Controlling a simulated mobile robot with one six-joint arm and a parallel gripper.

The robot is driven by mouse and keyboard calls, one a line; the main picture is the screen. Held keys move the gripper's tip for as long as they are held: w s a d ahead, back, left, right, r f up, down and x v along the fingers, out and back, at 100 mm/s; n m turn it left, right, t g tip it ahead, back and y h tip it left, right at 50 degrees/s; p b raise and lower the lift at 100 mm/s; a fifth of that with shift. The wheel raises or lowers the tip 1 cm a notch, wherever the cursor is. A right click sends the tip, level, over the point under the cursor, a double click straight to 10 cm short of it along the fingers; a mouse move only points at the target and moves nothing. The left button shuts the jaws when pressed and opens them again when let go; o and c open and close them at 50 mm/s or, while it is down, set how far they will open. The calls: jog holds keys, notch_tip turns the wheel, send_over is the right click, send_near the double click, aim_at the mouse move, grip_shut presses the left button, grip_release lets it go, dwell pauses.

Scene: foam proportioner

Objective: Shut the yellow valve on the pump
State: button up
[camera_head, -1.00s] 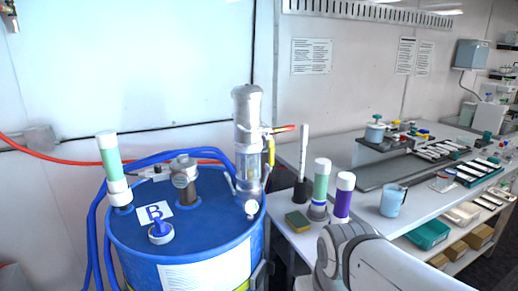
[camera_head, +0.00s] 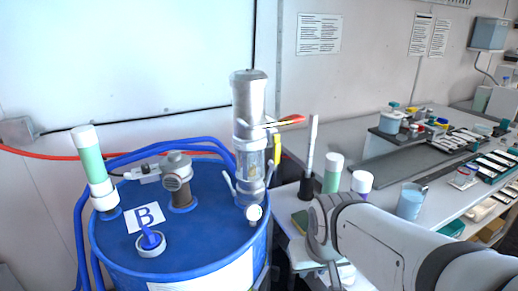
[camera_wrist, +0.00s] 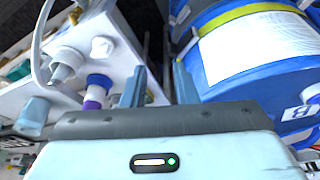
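The silver pump (camera_head: 249,100) stands upright on top of the blue drum (camera_head: 208,222). A yellow valve handle (camera_head: 277,148) hangs down on the right side of the pump, below a red-orange lever (camera_head: 290,119) that points right. The handle's exact angle is hard to tell. My gripper (camera_wrist: 159,78) is open and empty in the wrist view, its fingers apart over the gap between the bench and the drum. The yellow valve is not seen in the wrist view. In the head view my arm is at the lower right, below and right of the valve; the fingers are hidden.
Blue hoses (camera_head: 80,235) loop around the drum. A green-and-white tube (camera_head: 90,160) stands on its left. The bench (camera_head: 335,128) at right holds a green bottle (camera_head: 332,175), a purple one (camera_head: 361,183) and a blue jug (camera_head: 411,201).

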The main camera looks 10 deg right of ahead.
jog(key=w+d+r+t+p, duration=0.1)
jog(key=w+d+t+p, duration=0.15)
jog(key=w, duration=0.55)
jog(key=w+d+r+t+p, duration=0.1)
jog(key=w+r+t, duration=0.15)
jog(key=w, duration=0.55)
jog(key=n+t+y+p, duration=0.3)
jog(key=t+y+p, duration=0.15)
jog(key=t, duration=0.25)
send_near(278, 155)
notch_tip(278, 155, down, 3)
jog(key=w, duration=0.2)
jog(key=shift+n+t+y, duration=0.3)
jog(key=shift+t+y, duration=0.4)
jog(key=shift+y, duration=0.15)
jog(key=p+x, duration=0.1)
jog(key=x, duration=0.2)
jog(key=r+p+x, duration=0.1)
jog(key=x, duration=0.1)
jog(key=p+x, duration=0.2)
jog(key=x, duration=0.1)
jog(key=shift+w+a+r, duration=0.1)
jog(key=shift+w+r, duration=0.05)
jog(key=shift+w, duration=0.15)
jog(key=shift+c, duration=0.3)
grip_shut()
